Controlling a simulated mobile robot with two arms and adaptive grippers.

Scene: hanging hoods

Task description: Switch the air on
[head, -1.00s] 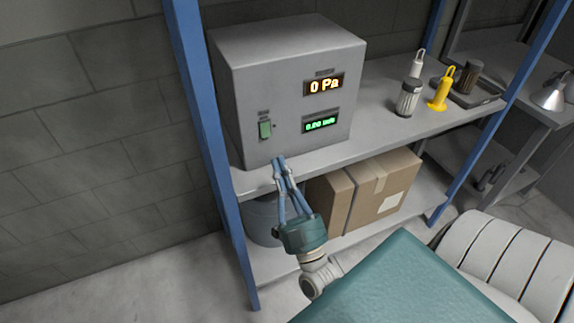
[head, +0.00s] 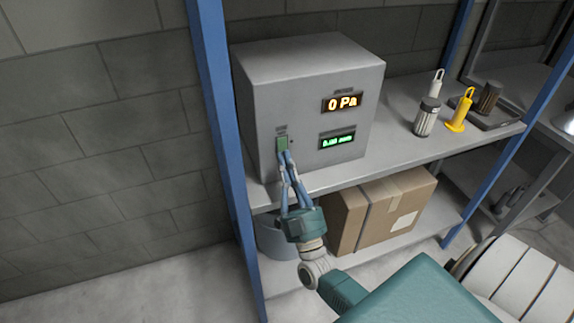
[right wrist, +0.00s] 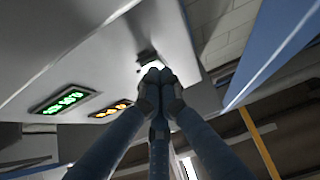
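A grey control box (head: 310,80) stands on the shelf in the head view. Its green rocker switch (head: 282,143) is on the lower left of its front. An amber display (head: 342,102) reads 0 Pa and a smaller green display (head: 337,140) sits below it. My right gripper (head: 285,155) is shut and empty, fingertips together at the switch's lower end. In the right wrist view the shut fingertips (right wrist: 159,75) cover part of a bright patch at the switch. Whether they touch the switch I cannot tell. My left gripper is not in view.
A blue shelf post (head: 222,130) stands close left of the box.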

